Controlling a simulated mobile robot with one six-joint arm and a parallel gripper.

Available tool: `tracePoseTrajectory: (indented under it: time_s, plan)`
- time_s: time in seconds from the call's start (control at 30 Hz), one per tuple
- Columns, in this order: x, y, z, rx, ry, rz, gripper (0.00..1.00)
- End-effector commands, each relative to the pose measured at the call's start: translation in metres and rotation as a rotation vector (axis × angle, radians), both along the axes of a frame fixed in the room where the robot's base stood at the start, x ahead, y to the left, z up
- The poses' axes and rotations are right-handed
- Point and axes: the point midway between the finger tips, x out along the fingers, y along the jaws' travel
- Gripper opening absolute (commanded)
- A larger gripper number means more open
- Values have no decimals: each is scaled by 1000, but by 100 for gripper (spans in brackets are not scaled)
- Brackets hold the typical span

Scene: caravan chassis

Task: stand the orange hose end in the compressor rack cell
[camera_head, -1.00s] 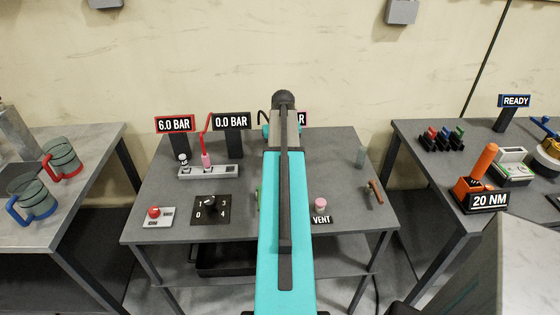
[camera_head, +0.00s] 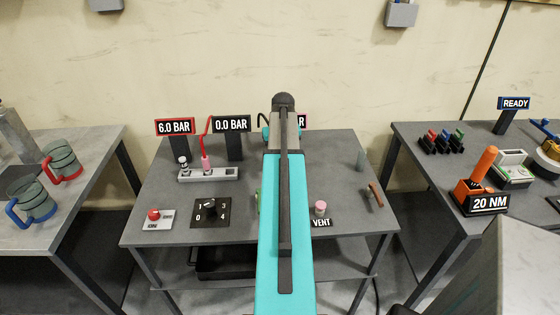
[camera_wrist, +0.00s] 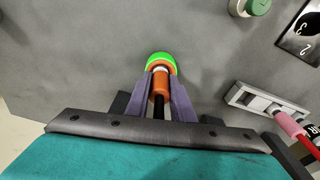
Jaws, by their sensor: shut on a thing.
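My gripper (camera_wrist: 160,100) is shut on the orange hose end (camera_wrist: 160,84), seen in the wrist view with a pale ring near its tip. A bright green round part (camera_wrist: 162,58) shows right at that tip; I cannot tell whether it belongs to the hose end. In the head view my own arm hides the gripper and the hose end. The grey rack (camera_head: 222,174) lies left of my arm; it also shows at the right of the wrist view (camera_wrist: 240,96). A pink hose end (camera_head: 206,162) with a red hose and a black-and-white fitting (camera_head: 183,163) stand in it.
A dial (camera_head: 210,210) and a red button (camera_head: 154,214) are at the table's front left. A pink VENT knob (camera_head: 321,207), a brown-handled tool (camera_head: 376,194) and a clear cylinder (camera_head: 360,158) are at the right. Displays (camera_head: 231,125) stand behind the rack.

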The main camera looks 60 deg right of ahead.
Motion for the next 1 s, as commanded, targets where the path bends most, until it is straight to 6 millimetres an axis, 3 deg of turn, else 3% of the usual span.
tracePoseTrajectory:
  time_s: [0.53, 1.0]
  plan:
    - [0, -1, 34, -1, -1, 0, 0]
    - [-32, 42, 37, -1, -1, -1, 0]
